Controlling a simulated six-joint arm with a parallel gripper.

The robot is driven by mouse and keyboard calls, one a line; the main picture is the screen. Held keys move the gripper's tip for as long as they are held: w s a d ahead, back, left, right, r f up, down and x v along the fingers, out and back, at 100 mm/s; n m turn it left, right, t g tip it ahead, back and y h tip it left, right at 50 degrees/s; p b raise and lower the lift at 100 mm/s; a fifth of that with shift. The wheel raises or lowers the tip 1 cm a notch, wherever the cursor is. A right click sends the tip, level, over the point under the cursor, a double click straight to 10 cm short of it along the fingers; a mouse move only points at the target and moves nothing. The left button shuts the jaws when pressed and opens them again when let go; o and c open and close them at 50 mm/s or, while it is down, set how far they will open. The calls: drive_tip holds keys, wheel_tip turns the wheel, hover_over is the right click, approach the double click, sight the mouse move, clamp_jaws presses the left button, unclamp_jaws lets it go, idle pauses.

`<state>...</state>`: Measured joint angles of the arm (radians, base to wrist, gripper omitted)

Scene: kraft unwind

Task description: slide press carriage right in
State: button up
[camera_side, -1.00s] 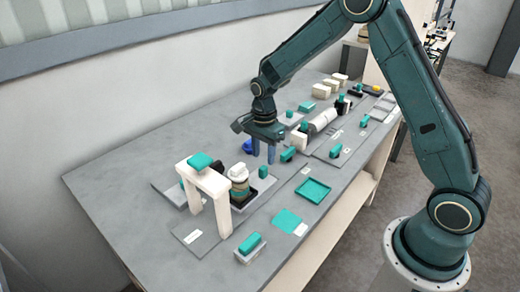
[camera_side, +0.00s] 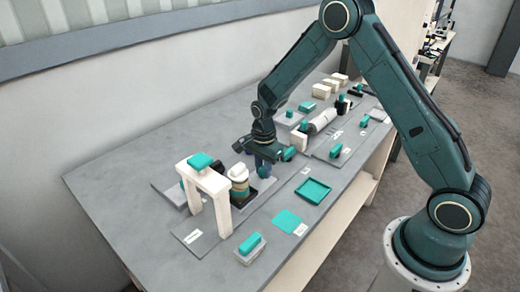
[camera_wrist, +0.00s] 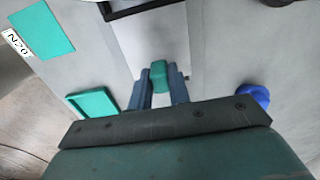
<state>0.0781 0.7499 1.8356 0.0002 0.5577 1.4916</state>
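The press is a white arch (camera_side: 221,190) with a teal block on top, at the near left of the bench. The carriage (camera_side: 248,203) is a light grey plate on the arch's right side, carrying a dark tray and a tan and white jar (camera_side: 239,180). Its pale plate (camera_wrist: 150,38) also shows in the wrist view, with a teal handle (camera_wrist: 158,76) at its end. My gripper (camera_side: 263,172) is low at that end. In the wrist view its two blue fingers stand on either side of the handle, apparently open; contact is unclear. The fingers hide the handle in the side view.
A teal tray (camera_side: 314,191), a flat teal square (camera_side: 286,220) and a grey block with a teal top (camera_side: 250,247) lie along the front. A blue object (camera_wrist: 254,96) is at right in the wrist view. Other fixtures stand farther back right.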

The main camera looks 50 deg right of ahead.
sight(255, 184)
clamp_jaws()
drive_tip(key=shift+a, duration=1.95)
drive_tip(key=o, duration=0.6)
unclamp_jaws()
drive_tip(key=shift+r, duration=0.15)
wheel_tip(255, 184, up, 14)
drive_tip(key=shift+f, duration=0.2)
